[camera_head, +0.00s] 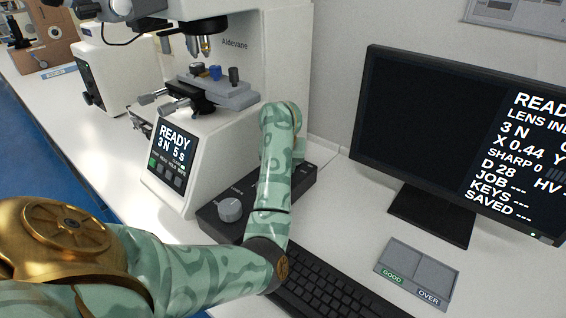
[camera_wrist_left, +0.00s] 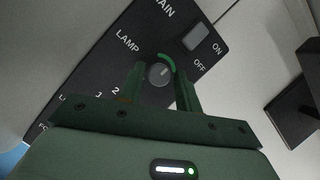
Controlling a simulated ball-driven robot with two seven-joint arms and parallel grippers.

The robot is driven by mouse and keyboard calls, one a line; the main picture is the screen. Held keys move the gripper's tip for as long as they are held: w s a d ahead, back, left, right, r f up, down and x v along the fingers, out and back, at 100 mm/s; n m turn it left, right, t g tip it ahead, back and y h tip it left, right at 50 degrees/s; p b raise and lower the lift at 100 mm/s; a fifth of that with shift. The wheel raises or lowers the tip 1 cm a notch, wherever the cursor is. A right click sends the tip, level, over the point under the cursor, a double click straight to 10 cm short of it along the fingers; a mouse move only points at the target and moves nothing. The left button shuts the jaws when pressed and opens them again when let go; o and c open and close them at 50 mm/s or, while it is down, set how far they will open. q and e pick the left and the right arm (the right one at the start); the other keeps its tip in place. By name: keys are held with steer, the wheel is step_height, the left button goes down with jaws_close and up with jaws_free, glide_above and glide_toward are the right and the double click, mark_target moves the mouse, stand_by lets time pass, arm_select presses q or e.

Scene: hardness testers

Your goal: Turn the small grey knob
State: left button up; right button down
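The small grey knob (camera_wrist_left: 159,74) sits on a black control box (camera_wrist_left: 112,62) beside the word LAMP, with a green arc printed at its edge. My left gripper (camera_wrist_left: 160,78) is open, with one finger on each side of the knob. Small gaps seem to show between the fingers and the knob; contact cannot be told for certain. In the head view my left arm reaches over the control box (camera_head: 212,212) and hides the small knob and the fingers. My right gripper is in neither view.
A larger grey knob (camera_head: 229,209) is on the box's near end. An ON/OFF rocker switch (camera_wrist_left: 198,37) lies near the small knob. The hardness tester (camera_head: 190,165) stands behind left, a monitor (camera_head: 420,130) right, a keyboard (camera_head: 325,290) in front, and a two-part tray (camera_head: 434,268) beside it.

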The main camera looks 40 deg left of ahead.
arm_select(q)
steer(key=shift+o, duration=0.6)
steer(key=shift+r, duration=0.1)
steer(key=shift+s+r+p, duration=0.1)
steer(key=shift+r+p, duration=0.2)
steer(key=shift+r, duration=0.1)
steer(key=p+v, duration=0.8)
steer(key=v, duration=0.7)
steer(key=shift+d+p, duration=0.2)
steer(key=shift+p, duration=0.2)
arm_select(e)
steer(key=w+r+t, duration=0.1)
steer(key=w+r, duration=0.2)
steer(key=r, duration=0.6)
arm_select(q)
steer(key=shift+s, duration=0.15)
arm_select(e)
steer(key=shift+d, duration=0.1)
